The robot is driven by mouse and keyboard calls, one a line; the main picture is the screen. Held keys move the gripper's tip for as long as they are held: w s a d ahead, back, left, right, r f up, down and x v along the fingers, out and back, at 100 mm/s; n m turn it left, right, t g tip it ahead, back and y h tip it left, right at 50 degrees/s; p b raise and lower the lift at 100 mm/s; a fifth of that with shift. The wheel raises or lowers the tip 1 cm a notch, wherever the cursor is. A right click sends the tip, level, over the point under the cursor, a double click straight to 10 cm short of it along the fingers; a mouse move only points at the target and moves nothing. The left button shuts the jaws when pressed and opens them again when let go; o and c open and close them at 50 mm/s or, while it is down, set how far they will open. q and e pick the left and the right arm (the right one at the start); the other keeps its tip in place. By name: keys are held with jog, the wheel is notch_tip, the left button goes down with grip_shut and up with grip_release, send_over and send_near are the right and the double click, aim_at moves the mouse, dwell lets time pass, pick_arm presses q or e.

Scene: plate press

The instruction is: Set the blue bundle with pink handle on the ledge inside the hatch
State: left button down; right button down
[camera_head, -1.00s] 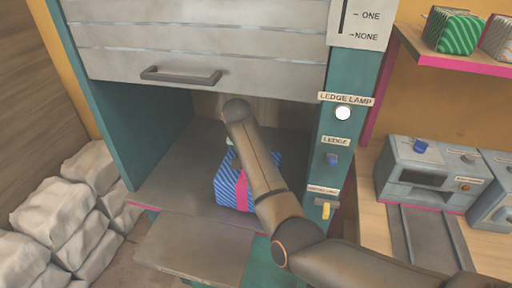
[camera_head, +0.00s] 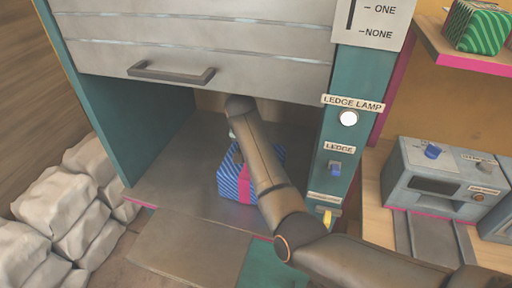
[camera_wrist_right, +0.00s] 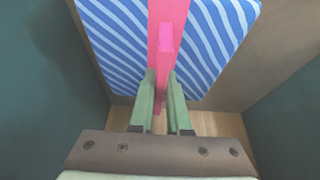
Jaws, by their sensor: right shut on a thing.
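The blue striped bundle (camera_head: 228,183) with a pink band is inside the hatch opening, over the grey ledge (camera_head: 165,180). My right arm covers part of it in the head view. The right wrist view shows its blue striped face (camera_wrist_right: 215,35) and pink handle (camera_wrist_right: 165,45) close up. My right gripper (camera_wrist_right: 161,80) is shut on the handle, with a green finger on each side. I cannot tell whether the bundle's underside touches the ledge. My left gripper is not in view.
The raised grey shutter (camera_head: 190,35) with a bar handle hangs above. Teal side walls flank the opening. A grey panel (camera_head: 190,245) juts out in front. White sacks (camera_head: 60,210) are stacked left.

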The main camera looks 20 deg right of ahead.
jog(key=shift+r, duration=0.1)
dwell(0.3)
jog(key=c, duration=1.3)
grip_release()
jog(key=shift+f, duration=0.35)
jog(key=shift+c, duration=0.2)
jog(key=o, duration=0.5)
jog(key=shift+s, duration=0.1)
jog(key=shift+c, duration=0.2)
jog(key=shift+r, duration=0.35)
